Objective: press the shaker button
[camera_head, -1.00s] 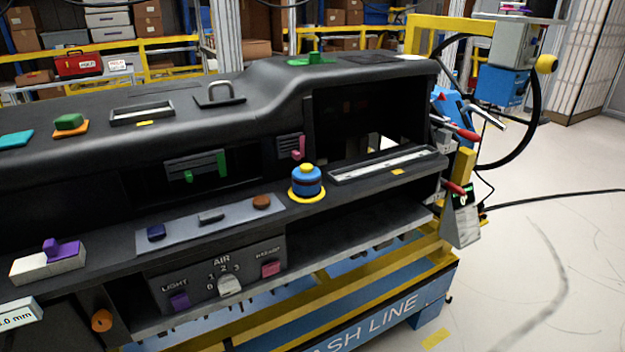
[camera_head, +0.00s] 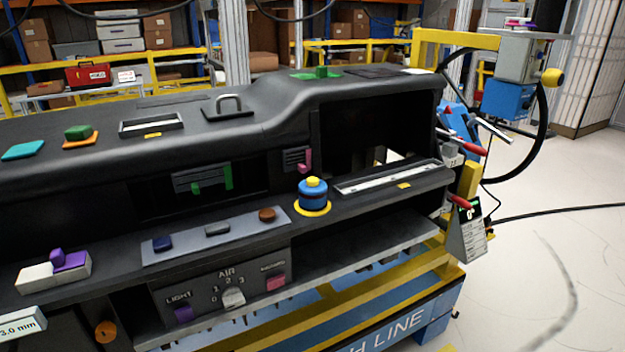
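No button in the head view carries a label that I can read as "shaker". On the black dashboard (camera_head: 275,85), a blue cylinder with a yellow top (camera_head: 313,194) stands upright on a yellow ring. A grey strip to its left holds a dark blue button (camera_head: 162,243), a grey button (camera_head: 217,228) and a brown button (camera_head: 267,215). The lower panel has a purple button (camera_head: 183,314) marked LIGHT, a white knob (camera_head: 233,298) marked AIR and a pink button (camera_head: 276,282) with a blurred label. Neither of my grippers is in view.
A yellow and blue frame (camera_head: 400,325) carries the dashboard. At right, a yellow arm (camera_head: 455,38) holds a grey box (camera_head: 520,58) with a yellow knob (camera_head: 550,77). Red-handled tools (camera_head: 468,146) hang at the dashboard's right end. Open floor (camera_head: 550,270) lies at right.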

